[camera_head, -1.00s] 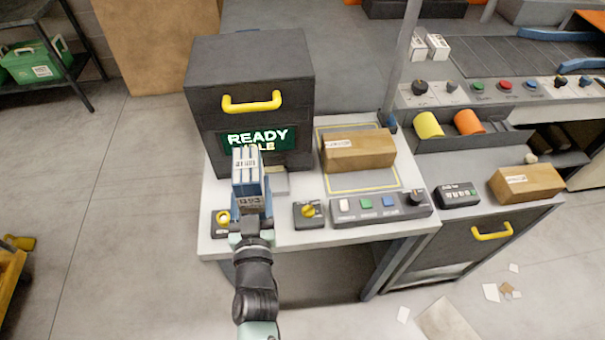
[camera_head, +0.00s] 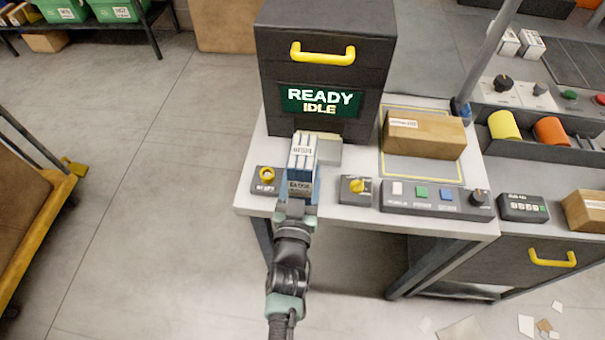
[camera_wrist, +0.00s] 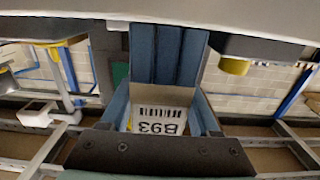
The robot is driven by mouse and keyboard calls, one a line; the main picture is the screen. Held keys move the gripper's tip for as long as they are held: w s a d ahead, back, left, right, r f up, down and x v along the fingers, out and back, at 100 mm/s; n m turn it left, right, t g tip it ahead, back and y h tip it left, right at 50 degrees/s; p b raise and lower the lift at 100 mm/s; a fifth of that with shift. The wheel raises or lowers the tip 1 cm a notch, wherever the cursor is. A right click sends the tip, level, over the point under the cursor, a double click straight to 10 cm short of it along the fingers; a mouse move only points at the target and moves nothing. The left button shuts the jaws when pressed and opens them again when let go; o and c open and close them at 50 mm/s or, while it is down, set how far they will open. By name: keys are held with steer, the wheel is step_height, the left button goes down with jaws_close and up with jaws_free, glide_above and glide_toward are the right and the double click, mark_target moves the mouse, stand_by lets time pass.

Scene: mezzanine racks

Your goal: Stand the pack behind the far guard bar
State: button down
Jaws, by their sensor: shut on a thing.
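In the wrist view the pack's white face (camera_wrist: 160,121) shows a barcode and "B93" upside down, between the fingers of my gripper (camera_wrist: 160,105). From the head view I cannot tell whether the pack touches anything beneath it. I cannot make out a guard bar in either view.
The dark cabinet (camera_head: 325,60) has a yellow handle and a READY/IDLE display. A brown carton (camera_head: 424,135) lies on a yellow-outlined mat to its right. Button boxes (camera_head: 435,198) line the bench front. A grey post (camera_head: 487,60) stands at right.

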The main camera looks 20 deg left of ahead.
steer(key=shift+f, duration=0.15)
steer(key=shift+c, duration=0.6)
jaws_free()
steer(key=shift+s+d, duration=0.1)
steer(key=shift+s, duration=0.1)
steer(key=v, duration=1.1)
steer(key=shift+s, duration=0.3)
steer(key=shift+d+r, duration=0.1)
steer(key=shift+r, duration=0.15)
